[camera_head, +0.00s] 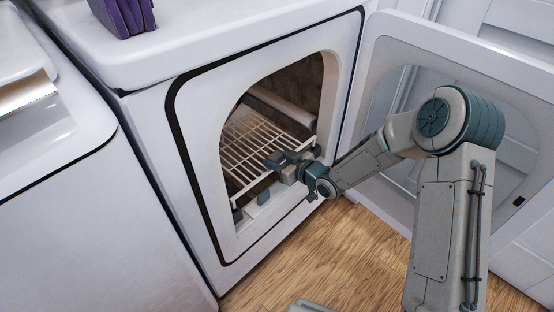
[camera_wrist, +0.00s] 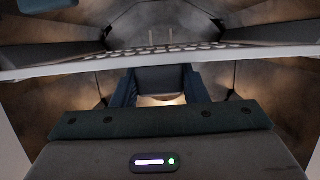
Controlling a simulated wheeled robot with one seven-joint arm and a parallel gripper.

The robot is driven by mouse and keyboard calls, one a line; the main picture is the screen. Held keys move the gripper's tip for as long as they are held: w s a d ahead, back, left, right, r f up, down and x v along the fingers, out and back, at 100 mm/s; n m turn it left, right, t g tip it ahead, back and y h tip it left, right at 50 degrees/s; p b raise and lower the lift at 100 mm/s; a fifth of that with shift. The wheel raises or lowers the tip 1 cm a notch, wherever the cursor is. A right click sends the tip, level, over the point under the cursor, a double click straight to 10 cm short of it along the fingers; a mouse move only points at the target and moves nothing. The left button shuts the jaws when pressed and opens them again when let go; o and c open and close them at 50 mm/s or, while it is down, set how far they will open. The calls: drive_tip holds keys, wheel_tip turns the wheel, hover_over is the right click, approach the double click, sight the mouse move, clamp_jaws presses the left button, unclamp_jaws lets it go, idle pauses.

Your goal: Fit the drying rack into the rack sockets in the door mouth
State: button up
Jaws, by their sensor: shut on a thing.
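The drying rack (camera_head: 250,148) is a pale wire grid inside the open mouth of the dryer (camera_head: 180,205). Its front bar runs across the door mouth, and the grid reaches back into the dark drum. My gripper (camera_head: 279,161) is at the front bar, right of its middle, and shut on the rack. In the wrist view the rack (camera_wrist: 185,57) crosses the picture as a long light bar, with my gripper (camera_wrist: 160,88) below it. A small light block (camera_head: 243,222) shows at the lower lip of the mouth. The rack sockets cannot be made out clearly.
The dryer door (camera_head: 385,75) stands open at the right, behind my arm. A second white machine (camera_head: 60,200) stands at the left. A purple thing (camera_head: 125,15) rests on the dryer top. Wooden floor (camera_head: 340,255) is clear in front.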

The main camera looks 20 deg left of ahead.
idle(0.8)
drive_tip(key=shift+f+b, duration=1.1)
drive_tip(key=shift+f, duration=0.15)
drive_tip(key=shift+f+b, duration=0.7)
drive_tip(key=shift+b, duration=0.1)
drive_tip(key=shift+f, duration=0.1)
idle(0.4)
drive_tip(key=shift+f+b, duration=0.4)
drive_tip(key=shift+f, duration=0.05)
drive_tip(key=o, duration=1.1)
drive_tip(key=shift+c, duration=0.2)
